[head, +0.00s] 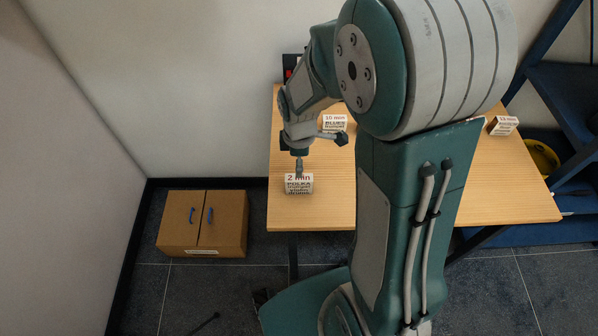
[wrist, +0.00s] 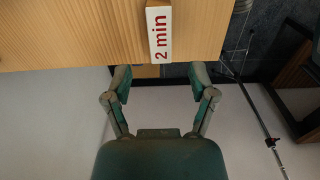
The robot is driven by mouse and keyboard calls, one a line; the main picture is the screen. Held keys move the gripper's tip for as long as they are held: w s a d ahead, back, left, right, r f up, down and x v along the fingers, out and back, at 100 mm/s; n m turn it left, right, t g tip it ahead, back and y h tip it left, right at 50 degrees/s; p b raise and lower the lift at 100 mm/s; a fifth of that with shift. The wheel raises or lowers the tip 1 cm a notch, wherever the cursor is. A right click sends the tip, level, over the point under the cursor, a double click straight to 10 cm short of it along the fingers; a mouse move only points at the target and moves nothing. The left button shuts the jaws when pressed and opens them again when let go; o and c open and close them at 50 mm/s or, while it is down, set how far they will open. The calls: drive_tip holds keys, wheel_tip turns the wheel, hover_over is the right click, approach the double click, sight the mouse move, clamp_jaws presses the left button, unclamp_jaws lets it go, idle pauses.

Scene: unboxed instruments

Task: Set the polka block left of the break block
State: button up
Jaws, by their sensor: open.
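The polka block (head: 298,185) is a small white block with printed lines and "2 min" at the top. It stands near the left edge of the wooden table. In the wrist view its top face (wrist: 159,33) shows "2 min" in red. My gripper (head: 298,167) is just above or behind it, pointing down; contact cannot be told. In the wrist view my gripper (wrist: 160,76) is open and empty, with the block ahead, roughly centred between the fingers. I cannot pick out the break block by its label; a block (head: 503,125) at the right has lettering too small to read.
Another block (head: 334,123), marked "10 min", stands behind the polka block. My arm hides the middle of the wooden table (head: 325,208). Blue shelving (head: 565,85) is at right.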

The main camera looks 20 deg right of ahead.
drive_tip(key=s+r+m+t, duration=0.2)
drive_tip(key=s+r+m, duration=0.5)
drive_tip(key=r, duration=0.3)
drive_tip(key=s+r+m+t, duration=0.3)
drive_tip(key=s+r+m, duration=0.4)
drive_tip(key=r, duration=0.3)
drive_tip(key=shift+r+t, duration=0.3)
drive_tip(key=shift+r, duration=0.1)
